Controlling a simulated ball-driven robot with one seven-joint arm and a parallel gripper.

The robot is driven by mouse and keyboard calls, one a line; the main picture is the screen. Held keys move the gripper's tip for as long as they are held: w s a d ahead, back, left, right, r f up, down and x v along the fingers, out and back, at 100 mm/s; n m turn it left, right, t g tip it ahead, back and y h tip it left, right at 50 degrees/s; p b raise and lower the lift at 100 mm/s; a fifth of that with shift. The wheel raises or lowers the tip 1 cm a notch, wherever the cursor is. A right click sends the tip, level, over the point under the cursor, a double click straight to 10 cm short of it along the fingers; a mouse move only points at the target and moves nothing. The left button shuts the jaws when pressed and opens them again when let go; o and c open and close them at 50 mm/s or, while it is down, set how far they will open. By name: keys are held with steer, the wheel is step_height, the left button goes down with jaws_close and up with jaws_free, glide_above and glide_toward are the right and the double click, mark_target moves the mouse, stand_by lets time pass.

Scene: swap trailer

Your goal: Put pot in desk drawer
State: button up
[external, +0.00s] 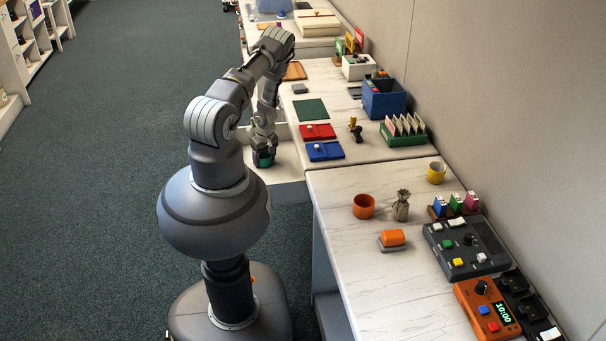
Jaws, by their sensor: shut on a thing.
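My gripper (263,157) points down over the open desk drawer (290,181), which sticks out from the left side of the far desk. The gripper is shut on a small dark teal thing, which looks like the pot (263,162). The pot is at or just above the drawer's inside. I cannot tell whether it touches the drawer floor, as the fingers and the small size hide its lower edge.
The far desk holds a red tray (318,131), a blue tray (325,151), a green mat (310,109) and a blue bin (384,98). The carpet at left is clear.

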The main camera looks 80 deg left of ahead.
mark_target(267, 166)
steer(key=o, duration=0.6)
steer(key=shift+f, duration=0.15)
steer(key=o, duration=0.4)
step_height(267, 166, up, 12)
steer(key=d+p, duration=0.1)
steer(key=p, duration=0.3)
steer(key=shift+w+d, duration=0.35)
steer(key=shift+r, duration=0.2)
